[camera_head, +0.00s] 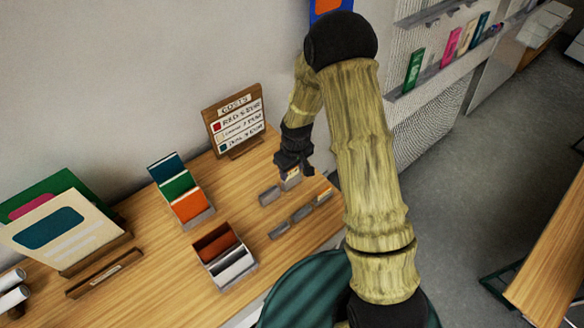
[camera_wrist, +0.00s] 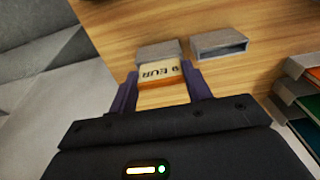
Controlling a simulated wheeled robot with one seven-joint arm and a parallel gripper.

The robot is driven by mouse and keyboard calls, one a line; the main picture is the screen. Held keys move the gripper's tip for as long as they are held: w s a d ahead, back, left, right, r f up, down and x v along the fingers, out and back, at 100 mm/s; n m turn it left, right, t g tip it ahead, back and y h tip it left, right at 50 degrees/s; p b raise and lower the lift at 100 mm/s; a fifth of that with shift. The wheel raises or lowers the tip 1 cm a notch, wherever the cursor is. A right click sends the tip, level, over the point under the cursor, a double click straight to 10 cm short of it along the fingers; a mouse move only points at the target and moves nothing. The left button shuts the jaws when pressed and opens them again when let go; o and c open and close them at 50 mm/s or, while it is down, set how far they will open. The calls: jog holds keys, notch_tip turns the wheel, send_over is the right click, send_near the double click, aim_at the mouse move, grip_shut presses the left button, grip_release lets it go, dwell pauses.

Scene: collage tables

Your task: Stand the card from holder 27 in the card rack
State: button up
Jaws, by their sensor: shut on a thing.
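My gripper (camera_head: 293,165) is over the right part of the wooden table, pointing down. In the wrist view its two dark fingers (camera_wrist: 162,82) are shut on a small cream card (camera_wrist: 158,71) with an orange edge, printed "9 EUR" upside down. The card also shows below the gripper in the head view (camera_head: 291,179). It is close against a grey holder (camera_wrist: 158,51); I cannot tell whether it still sits in it. A second grey holder (camera_wrist: 219,44) beside it looks empty. No holder number is readable. A stepped rack (camera_head: 203,216) holds teal, green and orange cards.
A grey-sided box (camera_head: 240,277) with brown and white cards stands at the front. A "COSTS" sign (camera_head: 235,118) stands behind, near the wall. More small grey holders (camera_head: 279,231) line the table's right side. Large boards (camera_head: 55,228) stand at left.

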jog(key=shift+f, duration=0.5)
jog(key=o, duration=1.4)
jog(key=shift+r+p, duration=1.7)
jog(key=shift+r, duration=1.1)
jog(key=shift+d, duration=0.1)
